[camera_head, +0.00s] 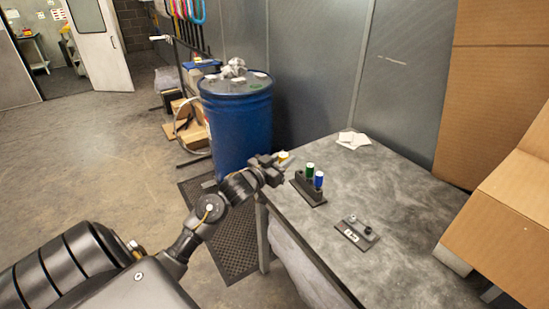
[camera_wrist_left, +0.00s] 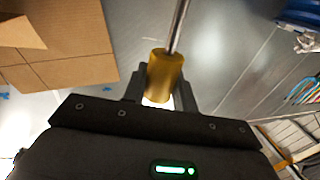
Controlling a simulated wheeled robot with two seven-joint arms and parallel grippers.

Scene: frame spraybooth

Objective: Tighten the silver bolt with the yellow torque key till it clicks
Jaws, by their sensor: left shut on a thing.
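My left gripper (camera_head: 268,165) is at the far left edge of the grey table, shut on the yellow torque key (camera_head: 284,157). In the left wrist view the yellow key handle (camera_wrist_left: 163,76) sits between the fingers, with its metal shaft running up out of the picture. A dark holder (camera_head: 309,191) beside the gripper carries a green key (camera_head: 310,169) and a blue key (camera_head: 319,180). A small dark plate (camera_head: 357,233) with bolts and a white label lies nearer on the table. Which bolt is silver is hard to tell at this size. My right gripper is not in view.
A blue drum (camera_head: 239,125) stands behind the gripper, left of the table (camera_head: 410,200). White cloths or papers (camera_head: 353,140) lie at the table's back. Cardboard (camera_head: 510,210) borders the right side. The tabletop between holder and cardboard is mostly clear.

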